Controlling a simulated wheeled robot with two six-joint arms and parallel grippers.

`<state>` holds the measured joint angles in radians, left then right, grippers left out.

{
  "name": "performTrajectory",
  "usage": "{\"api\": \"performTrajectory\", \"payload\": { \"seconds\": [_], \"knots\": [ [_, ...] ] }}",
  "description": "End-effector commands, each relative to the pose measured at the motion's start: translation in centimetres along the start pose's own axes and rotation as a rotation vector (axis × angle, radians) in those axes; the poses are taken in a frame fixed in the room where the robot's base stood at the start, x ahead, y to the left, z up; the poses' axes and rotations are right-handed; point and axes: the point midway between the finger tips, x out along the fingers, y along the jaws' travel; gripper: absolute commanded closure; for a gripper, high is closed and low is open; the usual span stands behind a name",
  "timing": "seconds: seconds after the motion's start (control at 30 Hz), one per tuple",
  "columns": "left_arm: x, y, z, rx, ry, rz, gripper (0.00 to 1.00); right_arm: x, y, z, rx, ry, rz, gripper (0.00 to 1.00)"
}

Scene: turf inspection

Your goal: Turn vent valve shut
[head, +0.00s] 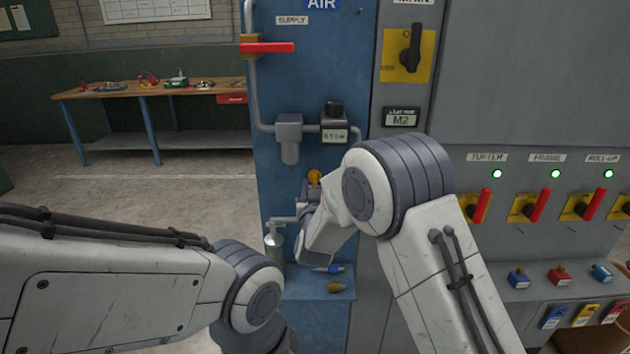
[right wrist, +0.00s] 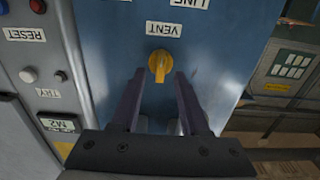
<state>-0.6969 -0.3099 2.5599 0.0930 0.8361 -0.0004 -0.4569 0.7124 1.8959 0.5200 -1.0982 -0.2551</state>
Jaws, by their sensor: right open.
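The yellow vent valve knob (right wrist: 159,66) sits on the blue panel beside a white VENT label (right wrist: 163,29), which appears upside down in the right wrist view. In the head view the knob (head: 314,177) shows just above my right gripper (head: 309,196), partly hidden by it. My right gripper (right wrist: 161,75) is open, its two fingers pointing at the panel. The knob appears between the fingertips; I cannot tell whether they touch it. My left arm crosses the lower left of the head view, and its gripper is out of frame.
A red supply handle (head: 268,48) and a gauge unit (head: 335,134) are higher on the panel. A metal cylinder (head: 274,243) hangs left of my right gripper. Right is a grey cabinet with red-handled switches (head: 539,205). A workbench (head: 150,90) stands behind left, with open floor before it.

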Motion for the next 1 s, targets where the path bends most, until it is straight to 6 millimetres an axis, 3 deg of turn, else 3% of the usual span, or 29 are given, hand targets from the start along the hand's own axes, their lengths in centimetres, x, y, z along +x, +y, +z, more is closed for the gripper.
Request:
{"api": "performTrajectory", "payload": {
  "seconds": [0.2,0.47,0.57,0.6,1.0],
  "knots": [
    [-0.4,0.0,0.0,0.0,0.0,0.0,0.5,1.6,0.0,0.0,-0.001,0.0,-0.001,0.55],
    [-0.4,0.0,0.0,0.0,0.0,0.0,0.5,1.6,-0.1,0.1,-0.001,-0.001,-0.002,0.55],
    [-0.4,0.0,0.0,0.0,0.0,0.0,0.5,1.6,-0.1,0.0,0.0,-0.001,-0.002,0.93],
    [-0.4,0.0,0.0,0.0,0.0,0.0,0.5,1.6,-0.1,0.0,0.0,-0.001,-0.002,1.0],
    [-0.3,0.0,0.0,0.0,0.0,0.0,0.5,1.6,-0.1,0.0,-0.039,-0.001,-0.002,1.0]
  ]
}}
